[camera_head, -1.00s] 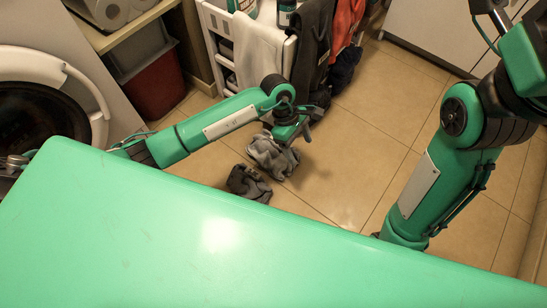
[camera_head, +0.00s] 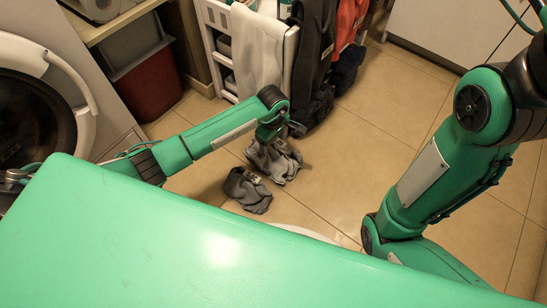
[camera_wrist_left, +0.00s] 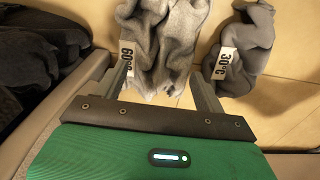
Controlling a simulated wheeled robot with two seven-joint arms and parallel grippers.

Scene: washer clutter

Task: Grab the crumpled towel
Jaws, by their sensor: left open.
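A crumpled light grey towel (camera_head: 284,165) with a white "60°" tag lies on the tiled floor. In the left wrist view, the light grey towel (camera_wrist_left: 168,40) reaches in between the two open fingers of my left gripper (camera_wrist_left: 160,85). I cannot tell whether the fingers touch it. A darker grey crumpled cloth (camera_head: 247,190) lies just nearer, and in the wrist view this cloth (camera_wrist_left: 240,55), tagged "30°C", is outside the right finger. My right gripper is out of view.
A white rack (camera_head: 290,50) with a pale towel (camera_head: 257,50) and dark clothes (camera_head: 315,45) hanging stands behind. A washer (camera_head: 40,110) is at the left, with a red bin (camera_head: 150,85) beside it. Floor right of the towels is clear.

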